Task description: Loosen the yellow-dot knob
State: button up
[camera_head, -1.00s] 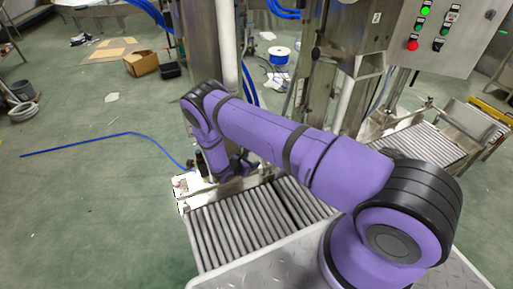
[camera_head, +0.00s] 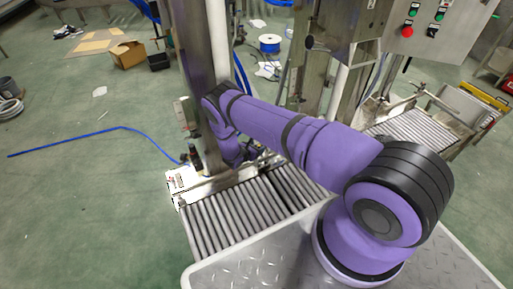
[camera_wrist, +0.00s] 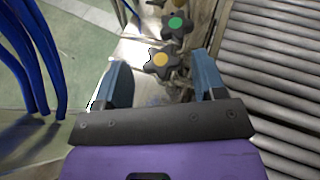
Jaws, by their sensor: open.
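The yellow-dot knob (camera_wrist: 160,61) is a dark star-shaped knob with a yellow-orange centre. It shows in the wrist view, ahead of my gripper (camera_wrist: 157,85) and roughly centred between its fingertips. My gripper's two blue-grey fingers are apart, with nothing held between them. I cannot tell whether the knob's edge lies between the fingers or beyond them. A similar dark knob with a green dot (camera_wrist: 176,25) stands just behind it, slightly right. In the head view my arm reaches to the machine column, and the knobs cannot be made out there.
A roller conveyor (camera_head: 235,217) runs right beside the knobs and shows in the wrist view (camera_wrist: 275,75). Blue hoses (camera_wrist: 38,55) hang at the left of the wrist view. A steel column (camera_head: 188,60) rises by my arm. Open green floor (camera_head: 90,200) lies left.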

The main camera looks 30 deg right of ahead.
jog(key=shift+w+d+f, duration=0.1)
jog(key=shift+w+d, duration=0.05)
jog(key=shift+d, duration=0.15)
jog(key=c, duration=0.9)
jog(key=shift+c, duration=0.2)
jog(key=shift+t, duration=0.3)
jog(key=n+t, duration=0.1)
jog(key=n+t+y, duration=0.1)
jog(key=n, duration=0.1)
jog(key=shift+s+d+y, duration=0.1)
jog(key=shift+s+y, duration=0.2)
jog(key=shift+s+d+n+t+y, duration=0.1)
jog(key=shift+d+n+t+y, duration=0.05)
jog(key=shift+n+t+y, duration=0.85)
jog(key=shift+s+d+n+t+y, duration=0.15)
jog(key=shift+n+t+y, duration=0.65)
jog(key=shift+n+y, duration=0.4)
